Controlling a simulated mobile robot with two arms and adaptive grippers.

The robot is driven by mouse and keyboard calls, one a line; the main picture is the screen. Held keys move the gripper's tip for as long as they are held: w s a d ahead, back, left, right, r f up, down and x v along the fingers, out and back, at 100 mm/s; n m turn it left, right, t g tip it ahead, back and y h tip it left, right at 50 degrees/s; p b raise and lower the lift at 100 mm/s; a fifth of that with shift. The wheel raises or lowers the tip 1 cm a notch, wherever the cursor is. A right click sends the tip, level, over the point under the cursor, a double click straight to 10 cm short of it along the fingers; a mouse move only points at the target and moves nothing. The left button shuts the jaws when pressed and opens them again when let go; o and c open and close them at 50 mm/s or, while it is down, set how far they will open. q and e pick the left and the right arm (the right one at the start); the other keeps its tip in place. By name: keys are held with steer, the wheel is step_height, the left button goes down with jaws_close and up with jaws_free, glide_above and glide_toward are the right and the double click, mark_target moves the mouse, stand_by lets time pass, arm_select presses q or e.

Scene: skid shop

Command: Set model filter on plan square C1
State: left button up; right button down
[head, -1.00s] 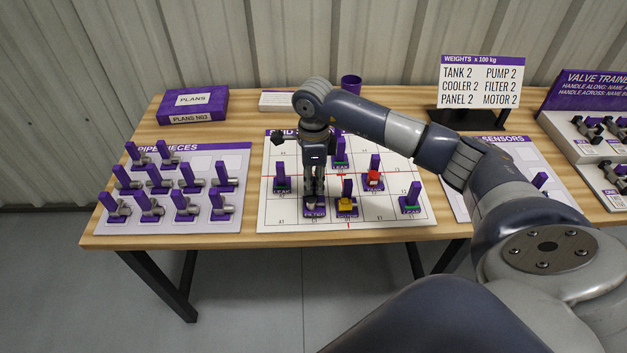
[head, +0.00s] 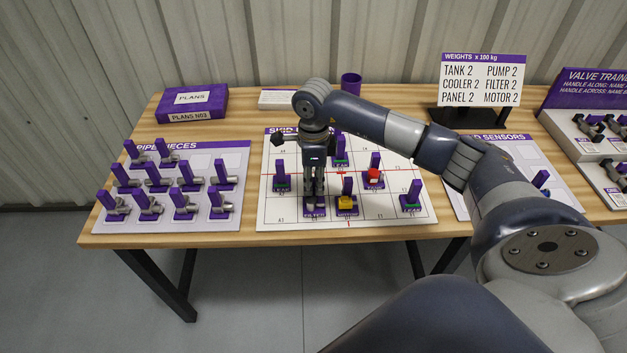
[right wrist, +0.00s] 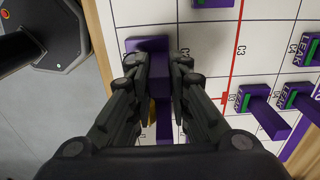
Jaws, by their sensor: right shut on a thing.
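My right gripper (head: 314,196) points down over the front of the plan board (head: 275,212). It is shut on the upright of the purple model filter (head: 314,211), whose front reads FILTER. The filter stands upright at the board's front row, just left of the motor model with a yellow block (head: 347,204). In the right wrist view the filter's purple part (right wrist: 148,45) shows between the fingers (right wrist: 158,70). The fingers hide much of it. I cannot read which square lies under it, nor tell whether its base touches the board. My left gripper is not in view.
Pipe pieces (head: 184,207) fill a panel at left. A weights sign (head: 480,80) stands behind. Free squares lie at the board's front right.

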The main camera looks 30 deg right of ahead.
steer(key=shift+f, duration=0.1)
steer(key=c, duration=1.4)
jaws_free()
steer(key=shift+r, duration=0.6)
steer(key=shift+r+p, duration=2.3)
steer(key=shift+r, duration=1.2)
